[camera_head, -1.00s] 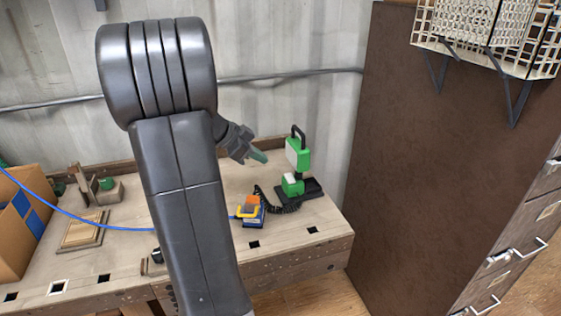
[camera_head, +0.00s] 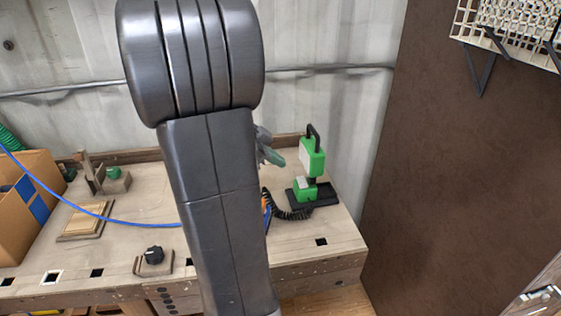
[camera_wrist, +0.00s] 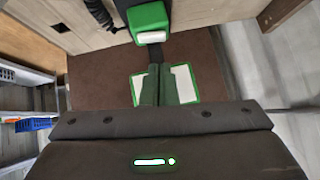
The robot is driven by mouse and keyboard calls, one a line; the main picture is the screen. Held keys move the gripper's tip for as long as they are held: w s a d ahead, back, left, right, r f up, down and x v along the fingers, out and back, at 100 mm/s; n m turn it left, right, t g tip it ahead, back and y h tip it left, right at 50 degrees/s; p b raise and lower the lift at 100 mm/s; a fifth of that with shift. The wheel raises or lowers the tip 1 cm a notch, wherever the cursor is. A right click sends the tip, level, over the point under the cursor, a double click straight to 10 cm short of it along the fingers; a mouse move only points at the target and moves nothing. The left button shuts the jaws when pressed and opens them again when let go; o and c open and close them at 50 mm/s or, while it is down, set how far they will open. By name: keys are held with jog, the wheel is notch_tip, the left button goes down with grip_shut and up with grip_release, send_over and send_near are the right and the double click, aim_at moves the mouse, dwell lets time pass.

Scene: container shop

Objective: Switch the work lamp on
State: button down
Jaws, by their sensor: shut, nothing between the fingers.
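The work lamp (camera_head: 313,160) stands at the right end of the workbench. It has a green head with a white panel, a black top handle, a green block with a white top part (camera_head: 303,184) and a black base plate. My gripper (camera_head: 276,158) is just left of the lamp head, partly hidden behind my arm. In the wrist view my shut, empty fingers (camera_wrist: 166,72) point toward the green block with its white part (camera_wrist: 151,37). The green-edged white panel (camera_wrist: 188,84) shows behind the fingers. I cannot tell whether the fingers touch the lamp.
A black coiled cord (camera_head: 288,212) lies beside the lamp on the workbench (camera_head: 335,230). A cardboard box (camera_head: 35,185), a blue hose (camera_head: 95,211) and a wooden block (camera_head: 85,222) are at the left.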

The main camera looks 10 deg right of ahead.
aim_at(302, 182)
jog(key=x, duration=0.8)
